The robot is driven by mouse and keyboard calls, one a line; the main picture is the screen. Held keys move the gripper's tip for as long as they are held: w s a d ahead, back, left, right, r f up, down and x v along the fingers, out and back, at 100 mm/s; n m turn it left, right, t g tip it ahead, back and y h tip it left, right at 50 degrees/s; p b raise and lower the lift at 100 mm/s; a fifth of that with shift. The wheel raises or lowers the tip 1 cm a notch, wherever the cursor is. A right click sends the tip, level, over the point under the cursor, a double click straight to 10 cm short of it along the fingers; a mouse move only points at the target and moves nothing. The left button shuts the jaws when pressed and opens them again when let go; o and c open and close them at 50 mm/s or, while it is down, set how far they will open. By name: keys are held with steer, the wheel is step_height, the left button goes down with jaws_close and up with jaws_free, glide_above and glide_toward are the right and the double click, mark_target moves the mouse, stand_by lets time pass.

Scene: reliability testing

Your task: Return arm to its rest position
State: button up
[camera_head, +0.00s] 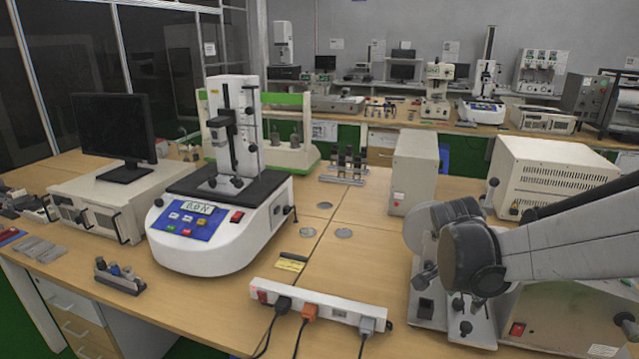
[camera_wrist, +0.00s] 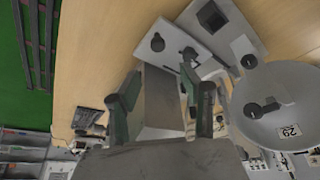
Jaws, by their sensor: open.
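My gripper (camera_wrist: 160,82) shows in the wrist view with its two dark green and grey fingers spread apart and nothing held between them. Past the fingers are the light wood table (camera_wrist: 100,45) and pale equipment. My arm (camera_head: 570,240) reaches in from the right edge of the head view, over the equipment at the right end of the bench. My fingers cannot be made out in the head view.
A tester (camera_head: 220,240) with a blue panel stands on the bench, left of a white power strip (camera_head: 345,315) with cables. A grey box (camera_head: 412,165) and beige vented unit (camera_head: 550,175) stand behind my arm. A round grey plate (camera_wrist: 275,85) lies right of my fingers.

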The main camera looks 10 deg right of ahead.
steer(key=s+a+r+n+t+y, duration=0.2)
steer(key=s+a+r+n, duration=0.2)
steer(key=a, duration=0.5)
steer(key=s+a+r+n+t+y, duration=0.2)
steer(key=s+a+r+n+t, duration=0.1)
steer(key=s+a+n, duration=0.5)
steer(key=shift+s+a+r+n+t, duration=0.2)
steer(key=shift+a+r+n+t, duration=0.1)
steer(key=shift+a+r+n, duration=0.55)
